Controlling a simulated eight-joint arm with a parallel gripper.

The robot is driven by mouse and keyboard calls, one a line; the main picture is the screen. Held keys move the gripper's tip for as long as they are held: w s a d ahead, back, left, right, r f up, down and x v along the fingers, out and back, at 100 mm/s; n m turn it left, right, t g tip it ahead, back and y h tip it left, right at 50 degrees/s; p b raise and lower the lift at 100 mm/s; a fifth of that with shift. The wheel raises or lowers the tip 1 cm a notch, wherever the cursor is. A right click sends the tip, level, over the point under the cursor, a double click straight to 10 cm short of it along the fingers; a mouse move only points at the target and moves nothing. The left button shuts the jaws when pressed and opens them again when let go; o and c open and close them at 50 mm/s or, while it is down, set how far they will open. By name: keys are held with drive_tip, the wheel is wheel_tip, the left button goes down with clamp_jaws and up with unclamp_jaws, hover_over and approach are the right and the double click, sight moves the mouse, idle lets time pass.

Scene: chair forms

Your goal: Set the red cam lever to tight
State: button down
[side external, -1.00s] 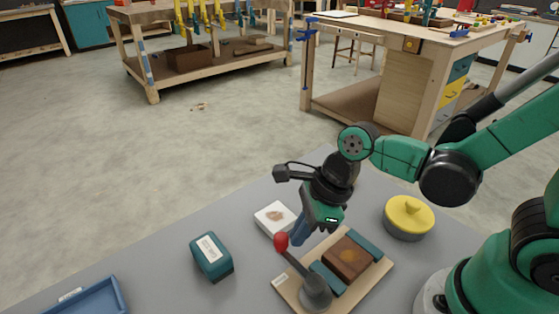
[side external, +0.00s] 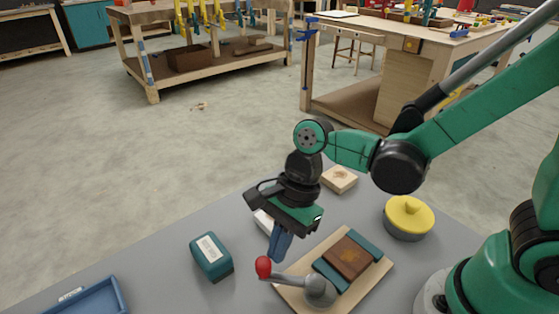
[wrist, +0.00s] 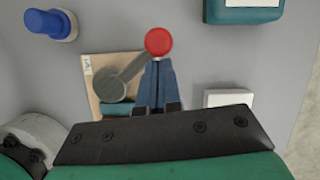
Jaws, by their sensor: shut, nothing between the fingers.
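The cam lever has a red ball knob (side external: 263,266) on a grey arm that runs to a round grey pivot (side external: 320,290) on a wooden board (side external: 373,274). The lever arm points left in the side view, low over the board's left edge. The board also holds a brown block (side external: 346,258) between teal strips. My gripper (side external: 276,258) is shut and empty, its blue fingertips pointing down right beside the knob and lever arm. In the wrist view the fingertips (wrist: 157,64) lie just below the red knob (wrist: 158,41); whether they touch it I cannot tell.
A teal box (side external: 211,258) stands left of the lever. A white box (side external: 263,221) is partly hidden behind my gripper. A pale wooden block (side external: 340,179) and a yellow-lidded pot (side external: 409,217) stand behind and right. A blue tray (side external: 88,300) is at front left.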

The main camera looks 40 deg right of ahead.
sight(272, 281)
drive_tip(key=a+n, duration=0.1)
drive_tip(key=n, duration=0.1)
drive_tip(key=s+a+n+g, duration=0.1)
drive_tip(key=n, duration=0.1)
drive_tip(key=shift+s+a+n+g+h, duration=0.1)
drive_tip(key=shift+n+g+h, duration=0.2)
drive_tip(key=shift+s+a, duration=0.25)
idle(0.5)
drive_tip(key=d, duration=0.1)
drive_tip(key=w+d, duration=0.2)
drive_tip(key=shift+w+d+r, duration=0.25)
drive_tip(key=shift+d+r, duration=0.15)
drive_tip(key=v, duration=0.9)
drive_tip(key=shift+a+r, duration=0.1)
drive_tip(key=d+n+t+h, duration=0.3)
drive_tip(key=d+n+t, duration=0.6)
drive_tip(key=n, duration=0.3)
drive_tip(key=shift+s+d+f+h, duration=0.35)
drive_tip(key=shift+d+f+h, duration=0.1)
drive_tip(key=shift+d, duration=0.35)
